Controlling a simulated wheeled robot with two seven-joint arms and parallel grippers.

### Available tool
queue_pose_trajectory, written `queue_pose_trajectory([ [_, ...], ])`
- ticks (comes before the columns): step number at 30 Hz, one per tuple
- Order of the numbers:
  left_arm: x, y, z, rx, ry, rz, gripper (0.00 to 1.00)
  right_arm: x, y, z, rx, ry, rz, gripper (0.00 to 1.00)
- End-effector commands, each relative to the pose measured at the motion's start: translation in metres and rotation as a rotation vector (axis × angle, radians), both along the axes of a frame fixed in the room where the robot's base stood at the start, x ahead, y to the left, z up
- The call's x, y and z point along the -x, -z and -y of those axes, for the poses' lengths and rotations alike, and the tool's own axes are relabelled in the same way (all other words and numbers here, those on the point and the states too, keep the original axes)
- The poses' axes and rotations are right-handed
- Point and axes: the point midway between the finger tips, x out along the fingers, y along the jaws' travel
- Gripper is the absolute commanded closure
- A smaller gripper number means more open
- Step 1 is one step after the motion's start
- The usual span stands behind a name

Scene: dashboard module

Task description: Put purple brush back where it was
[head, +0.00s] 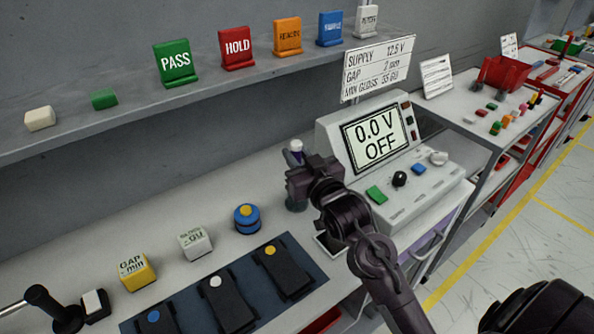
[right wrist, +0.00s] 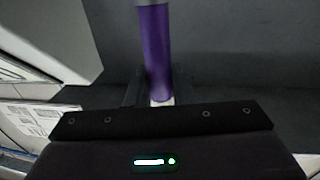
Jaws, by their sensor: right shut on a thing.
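The purple brush (right wrist: 155,50) shows in the right wrist view as an upright purple handle with a pale end near the jaws. My right gripper (head: 303,180) is shut on it, over the bench just left of the voltage display unit. In the head view a pale, purplish tip (head: 295,147) shows just above the gripper. The jaws hide most of the brush there. A grey-green cup-like thing (head: 296,205) is partly visible right below the gripper; I cannot tell whether the brush is in it.
The display unit (head: 375,143) reading 0.0 V OFF stands close to the right of the gripper. A blue round button with a yellow top (head: 248,218), label cubes (head: 195,241) and a dark mat (head: 190,288) lie left. A shelf with signs (head: 175,62) runs behind.

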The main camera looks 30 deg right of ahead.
Motion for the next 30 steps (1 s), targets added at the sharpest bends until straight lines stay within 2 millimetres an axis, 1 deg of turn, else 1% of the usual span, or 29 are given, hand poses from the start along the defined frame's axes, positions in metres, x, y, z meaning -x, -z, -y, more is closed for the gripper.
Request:
queue_pose_trajectory([
  [3,-0.005,-0.002,0.001,0.001,0.000,0.008,0.64,0.000,0.019,0.000,-0.001,0.000,-0.004,1.00],
  [7,-0.007,-0.003,0.001,0.001,0.000,0.011,0.64,0.000,0.033,0.000,0.000,0.000,-0.002,1.00],
  [19,-0.006,-0.001,0.001,0.001,0.001,0.010,0.64,0.000,0.039,-0.001,0.000,-0.001,0.000,1.00],
  [20,-0.006,-0.001,0.001,0.001,0.000,0.010,0.64,0.000,0.039,-0.001,0.000,-0.001,0.000,0.78],
  [24,-0.005,-0.001,0.001,0.001,0.000,0.008,0.64,0.000,0.038,-0.001,0.000,-0.001,0.000,0.59],
  [25,-0.005,-0.001,0.001,0.001,0.000,0.008,0.64,0.000,0.038,-0.001,0.001,-0.001,0.000,0.57],
  [30,-0.005,-0.001,0.001,0.002,0.000,0.008,0.64,0.000,0.038,-0.001,0.001,-0.001,0.000,0.57],
])
